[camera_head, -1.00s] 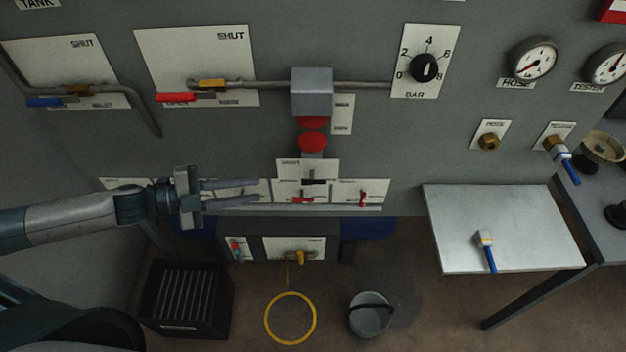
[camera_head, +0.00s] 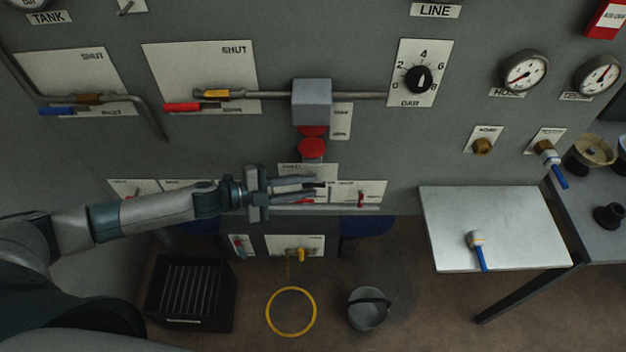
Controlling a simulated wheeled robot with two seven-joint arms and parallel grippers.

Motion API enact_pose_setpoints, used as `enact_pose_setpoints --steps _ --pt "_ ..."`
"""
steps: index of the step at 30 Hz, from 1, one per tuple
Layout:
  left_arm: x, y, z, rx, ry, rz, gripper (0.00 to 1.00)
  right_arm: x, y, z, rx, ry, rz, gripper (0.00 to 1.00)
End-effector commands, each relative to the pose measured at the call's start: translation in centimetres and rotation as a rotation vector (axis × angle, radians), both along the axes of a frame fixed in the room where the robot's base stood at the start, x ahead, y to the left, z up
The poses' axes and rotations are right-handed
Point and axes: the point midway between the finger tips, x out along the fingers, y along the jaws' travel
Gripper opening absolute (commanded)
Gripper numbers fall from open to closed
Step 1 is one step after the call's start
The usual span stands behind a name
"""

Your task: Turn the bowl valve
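No label that I can read names a bowl valve, so I cannot tell which one it is. My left gripper (camera_head: 314,189) reaches in from the left, its two fingers apart and empty, in front of the low row of small white panels. Its fingertips hide part of the middle panel (camera_head: 310,171). To their right, apart from them, is a small red lever (camera_head: 361,198). My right gripper is not in view.
Above are a red handle (camera_head: 183,107), a blue handle (camera_head: 57,111), a grey box (camera_head: 311,101) with a red knob (camera_head: 312,148) below, and a black dial (camera_head: 418,79). A metal table (camera_head: 500,220) stands right. A bucket (camera_head: 368,309) and black crate (camera_head: 189,293) are on the floor.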

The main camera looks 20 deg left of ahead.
Motion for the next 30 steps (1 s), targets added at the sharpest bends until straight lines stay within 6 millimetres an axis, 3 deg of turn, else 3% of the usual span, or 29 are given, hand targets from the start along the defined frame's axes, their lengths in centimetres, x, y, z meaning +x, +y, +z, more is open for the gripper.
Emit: enact_pose_setpoints --steps 6,18,21,30 --pt "1.2 -1.7 -0.3 -0.001 -0.001 0.001 0.21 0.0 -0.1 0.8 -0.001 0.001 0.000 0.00" --pt "1.4 -2.0 -0.6 0.001 -0.001 0.000 0.21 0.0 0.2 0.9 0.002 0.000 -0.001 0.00" --pt "1.4 -2.0 -0.6 0.001 -0.001 0.000 0.00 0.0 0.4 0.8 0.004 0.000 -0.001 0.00" --pt "1.4 -2.0 -0.7 -0.005 -0.001 0.000 0.00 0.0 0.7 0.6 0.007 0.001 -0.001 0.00"
